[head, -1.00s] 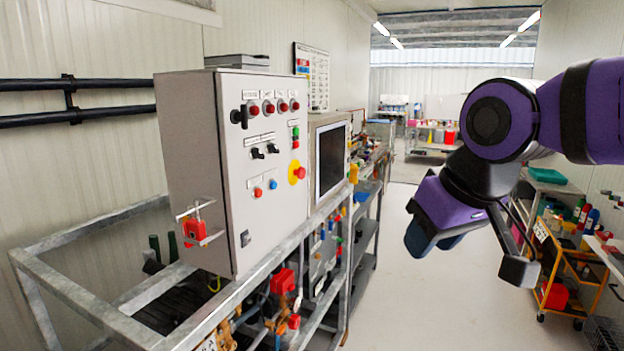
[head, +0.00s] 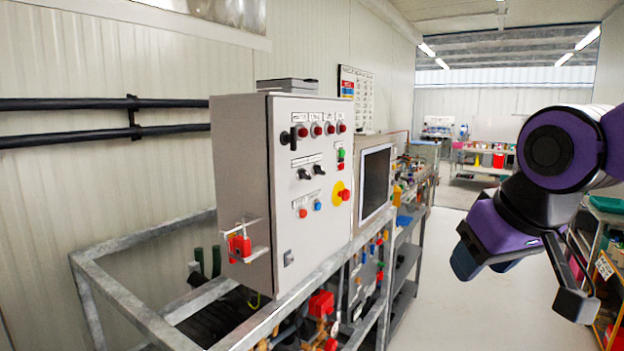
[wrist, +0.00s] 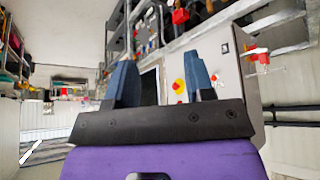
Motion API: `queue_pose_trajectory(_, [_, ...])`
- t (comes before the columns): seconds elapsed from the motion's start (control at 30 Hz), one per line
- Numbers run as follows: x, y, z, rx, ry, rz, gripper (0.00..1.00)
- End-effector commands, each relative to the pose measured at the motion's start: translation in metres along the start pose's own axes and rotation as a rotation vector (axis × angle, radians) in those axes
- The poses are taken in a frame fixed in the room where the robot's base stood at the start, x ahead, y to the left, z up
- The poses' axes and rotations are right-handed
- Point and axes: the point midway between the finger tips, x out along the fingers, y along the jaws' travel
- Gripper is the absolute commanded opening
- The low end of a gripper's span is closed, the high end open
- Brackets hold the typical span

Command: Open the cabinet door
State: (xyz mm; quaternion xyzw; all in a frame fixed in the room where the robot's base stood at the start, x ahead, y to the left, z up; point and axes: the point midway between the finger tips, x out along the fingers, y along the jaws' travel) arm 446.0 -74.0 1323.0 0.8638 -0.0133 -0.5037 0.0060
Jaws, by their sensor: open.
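The grey control cabinet (head: 312,215) stands on a metal frame left of centre in the head view. Its front door carries switches, lamps and a red emergency button on a yellow disc, and looks closed. A black handle (head: 294,138) sits at the door's upper left, and a small latch (head: 289,258) low on it. The cabinet also shows in the wrist view (wrist: 222,62), tilted. My gripper (wrist: 162,85) is open and empty, its two blue-grey fingers apart. In the head view it hangs right of the cabinet, well clear of it, its fingers partly hidden.
A galvanised frame (head: 130,298) runs under and left of the cabinet. A monitor (head: 376,180) stands beside the cabinet, with shelving behind. A red padlock-like device (head: 239,246) sticks out from the cabinet's side. The aisle floor (head: 450,270) is clear; a cart stands at the right.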

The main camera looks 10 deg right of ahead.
Motion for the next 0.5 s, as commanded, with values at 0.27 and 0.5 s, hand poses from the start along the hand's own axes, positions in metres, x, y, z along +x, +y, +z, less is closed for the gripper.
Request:
queue_pose_trajectory(0.27, [0.011, 0.020, -0.120, -0.046, 0.370, 0.123, 0.49])
queue_pose_trajectory(0.5, [0.013, 0.001, -0.223, -0.177, 0.715, 0.055, 0.49])
